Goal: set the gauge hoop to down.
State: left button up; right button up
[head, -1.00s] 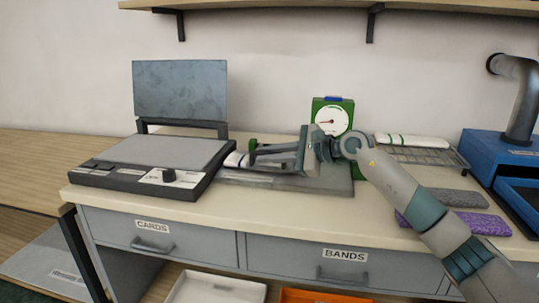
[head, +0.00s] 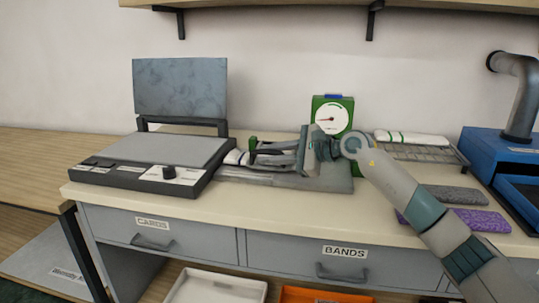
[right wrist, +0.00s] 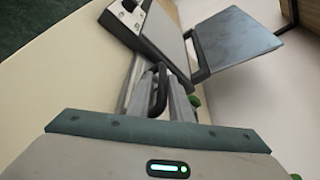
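A dark hoop (right wrist: 158,92), which looks like the gauge hoop, shows in the right wrist view, straight ahead of my right palm. It lies between two grey bars that look like my fingers; I cannot tell if they touch it. In the head view my right gripper (head: 262,153) reaches left, low over a grey flat bed (head: 325,183), its fingers apart. The hoop is hidden or too small to make out there, and whether it is up or down is unclear. A green box with a round dial (head: 332,117) stands behind my wrist. My left gripper is out of view.
A control panel with a knob (head: 169,173) and an upright grey screen (head: 181,88) stand left of the bed. A wire rack (head: 425,155), grey and purple pads (head: 478,220) and a blue machine (head: 515,160) are at right. The front counter strip is clear.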

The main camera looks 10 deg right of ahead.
jog(key=shift+d, duration=0.1)
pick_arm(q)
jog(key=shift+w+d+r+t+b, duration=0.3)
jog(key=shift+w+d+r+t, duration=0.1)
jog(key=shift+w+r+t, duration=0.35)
pick_arm(e)
jog(key=v, duration=1.7)
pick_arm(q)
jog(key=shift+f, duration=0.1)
pick_arm(e)
jog(key=shift+s+r, duration=0.1)
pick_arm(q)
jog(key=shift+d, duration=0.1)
